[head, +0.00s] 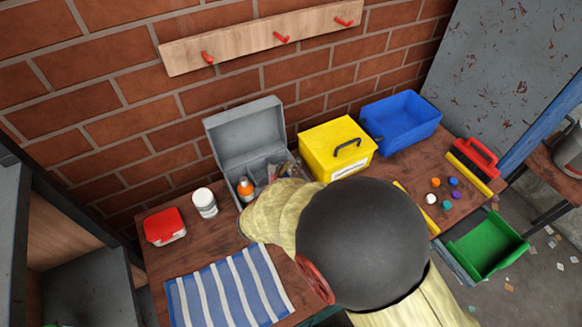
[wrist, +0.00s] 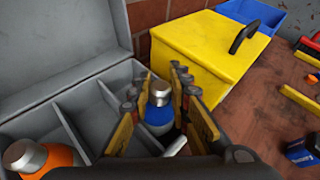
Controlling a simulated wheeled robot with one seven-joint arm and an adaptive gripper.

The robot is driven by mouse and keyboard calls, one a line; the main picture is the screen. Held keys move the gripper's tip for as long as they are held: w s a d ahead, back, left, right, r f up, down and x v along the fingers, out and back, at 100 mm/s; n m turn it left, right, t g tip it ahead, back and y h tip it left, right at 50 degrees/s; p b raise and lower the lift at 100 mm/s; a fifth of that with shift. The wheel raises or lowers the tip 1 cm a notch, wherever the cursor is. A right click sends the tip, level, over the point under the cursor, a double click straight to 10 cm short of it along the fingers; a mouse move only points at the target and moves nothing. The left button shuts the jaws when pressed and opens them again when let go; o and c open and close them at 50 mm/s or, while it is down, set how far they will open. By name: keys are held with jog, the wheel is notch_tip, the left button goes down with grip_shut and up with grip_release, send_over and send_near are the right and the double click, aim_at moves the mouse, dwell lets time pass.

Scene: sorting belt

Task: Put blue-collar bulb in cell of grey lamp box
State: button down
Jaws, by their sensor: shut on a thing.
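The grey lamp box (head: 241,137) stands open against the wall, its lid up and its inside split into cells; its dividers show in the wrist view (wrist: 92,112). My gripper (wrist: 160,100) is shut on the blue-collar bulb (wrist: 158,116), which is upright, silver end up, between the yellow finger pads. The bulb is at the right-hand end of the box; its lower part is hidden, so I cannot tell if it touches the cell floor. An orange-collar bulb (wrist: 42,158) sits in a left cell and also shows in the head view (head: 246,187).
A yellow box (head: 337,148) with a black handle stands close right of the lamp box, a blue bin (head: 400,118) beyond it. A white jar (head: 204,202), a red container (head: 164,226) and a striped cloth (head: 228,290) lie left and in front. Several coloured caps (head: 431,199) lie right.

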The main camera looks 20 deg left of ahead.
jog(key=c, duration=1.7)
grip_release()
jog(key=shift+f, duration=0.15)
jog(key=shift+o, duration=0.2)
jog(key=shift+r, duration=0.25)
jog(key=p+v, duration=0.3)
jog(key=v, duration=0.9)
jog(key=shift+p, duration=0.3)
